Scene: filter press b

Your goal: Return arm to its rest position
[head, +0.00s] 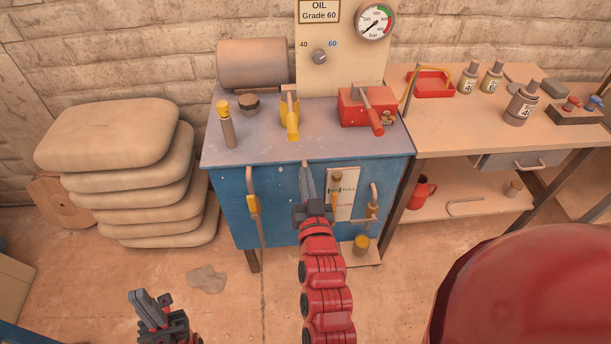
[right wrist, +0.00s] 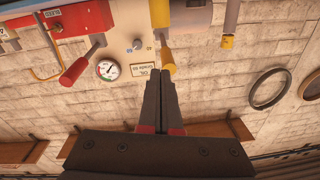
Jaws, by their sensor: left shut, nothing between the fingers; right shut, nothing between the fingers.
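My right arm reaches up from the bottom centre of the head view, and its gripper (head: 307,170) points at the front edge of the blue press (head: 230,200). It is shut and empty. In the right wrist view its closed fingers (right wrist: 160,84) overlap the end of a yellow-handled lever (right wrist: 167,56); I cannot tell whether they touch. My left gripper (head: 151,302) is low at the bottom left of the head view, over the floor, shut and empty. The yellow lever (head: 291,115) and the red lever (head: 371,112) stand on the press top.
Stacked sacks (head: 105,135) are left of the press. A bench (head: 440,125) with bottles (head: 521,105) and a red tray (head: 430,85) is at right. A pressure gauge (head: 375,22) sits on the back panel. Floor at left is mostly clear.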

